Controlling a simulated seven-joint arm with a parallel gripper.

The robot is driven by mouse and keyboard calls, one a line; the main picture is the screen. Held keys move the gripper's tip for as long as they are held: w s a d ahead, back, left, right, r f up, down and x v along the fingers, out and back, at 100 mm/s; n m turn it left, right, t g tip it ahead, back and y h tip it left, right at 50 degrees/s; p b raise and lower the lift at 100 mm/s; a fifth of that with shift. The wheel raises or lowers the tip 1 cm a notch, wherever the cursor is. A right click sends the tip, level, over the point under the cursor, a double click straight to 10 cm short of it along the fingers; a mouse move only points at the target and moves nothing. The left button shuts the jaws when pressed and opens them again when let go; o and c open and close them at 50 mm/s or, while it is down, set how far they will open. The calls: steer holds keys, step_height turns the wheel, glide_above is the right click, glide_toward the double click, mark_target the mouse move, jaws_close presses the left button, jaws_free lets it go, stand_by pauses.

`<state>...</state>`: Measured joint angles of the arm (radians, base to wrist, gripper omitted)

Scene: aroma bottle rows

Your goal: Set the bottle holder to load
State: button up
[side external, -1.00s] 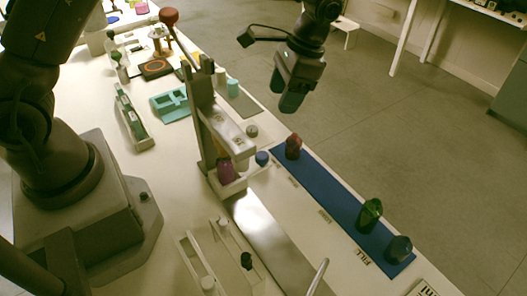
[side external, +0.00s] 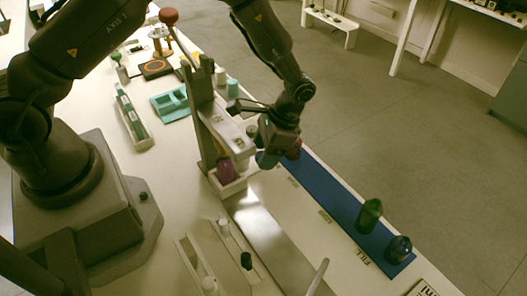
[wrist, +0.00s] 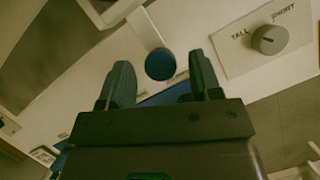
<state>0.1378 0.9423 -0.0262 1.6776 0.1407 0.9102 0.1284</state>
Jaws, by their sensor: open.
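The bottle holder (side external: 231,190) is a pale carriage at the foot of the press, with a purple bottle (side external: 226,171) in it. A round blue knob (wrist: 160,64) sits at the end of a pale bar (wrist: 145,29) in the wrist view. My gripper (side external: 270,158) is beside the holder, on its right, in the side view. In the wrist view my gripper (wrist: 163,85) is open, with its dark teal fingers either side of the knob's line. The knob lies just beyond the fingertips, and nothing is held. In the side view my gripper mostly hides the knob.
A TALL/SHORT dial (wrist: 269,40) is close on the right in the wrist view. A blue mat (side external: 330,200) carries red, green (side external: 369,215) and dark blue (side external: 399,249) bottles. The press (side external: 204,125) with its red-balled lever (side external: 168,16) stands left of my gripper.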

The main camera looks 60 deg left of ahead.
steer(key=shift+s+a+f, duration=0.1)
steer(key=shift+s+f, duration=0.05)
steer(key=shift+f, duration=0.25)
steer(key=shift+c, duration=0.5)
jaws_close()
steer(key=d, duration=1.8)
steer(key=shift+o, duration=0.5)
jaws_free()
steer(key=v, duration=1.3)
